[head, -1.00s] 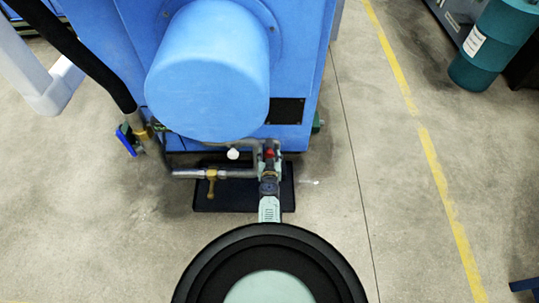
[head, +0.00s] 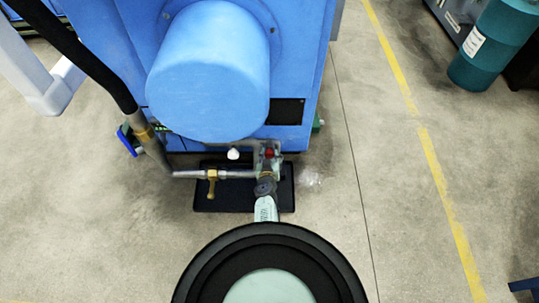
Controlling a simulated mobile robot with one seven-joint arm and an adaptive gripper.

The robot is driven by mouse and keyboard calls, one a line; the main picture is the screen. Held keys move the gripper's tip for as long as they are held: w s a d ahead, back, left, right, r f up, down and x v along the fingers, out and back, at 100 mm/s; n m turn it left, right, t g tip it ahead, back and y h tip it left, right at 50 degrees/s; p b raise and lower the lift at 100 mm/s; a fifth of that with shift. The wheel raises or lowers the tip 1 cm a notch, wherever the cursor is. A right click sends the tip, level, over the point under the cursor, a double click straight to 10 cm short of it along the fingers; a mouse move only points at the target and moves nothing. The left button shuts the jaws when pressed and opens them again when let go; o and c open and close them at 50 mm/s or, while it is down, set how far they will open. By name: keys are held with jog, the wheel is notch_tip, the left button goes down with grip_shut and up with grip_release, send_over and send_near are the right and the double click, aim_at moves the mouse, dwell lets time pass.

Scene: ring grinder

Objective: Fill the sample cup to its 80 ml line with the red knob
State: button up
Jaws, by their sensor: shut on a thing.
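The red knob (head: 269,153) is on the pipework at the foot of the blue machine, in the middle of the head view. My gripper (head: 268,158) is at the knob, seen from above, and is shut on it. The fingers are small here and partly merge with the fittings. I cannot make out the sample cup or its 80 ml line. A faint, pale, see-through patch (head: 312,177) is on the floor right of the black mat; I cannot tell what it is.
The blue machine (head: 300,60) with its round housing (head: 208,75) stands just behind. A pipe with a brass valve (head: 212,176) and a white knob (head: 233,153) lie left of my gripper, above the black mat (head: 235,200).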

jog(key=shift+n, duration=0.3)
jog(key=o, duration=1.2)
jog(key=shift+c, duration=0.2)
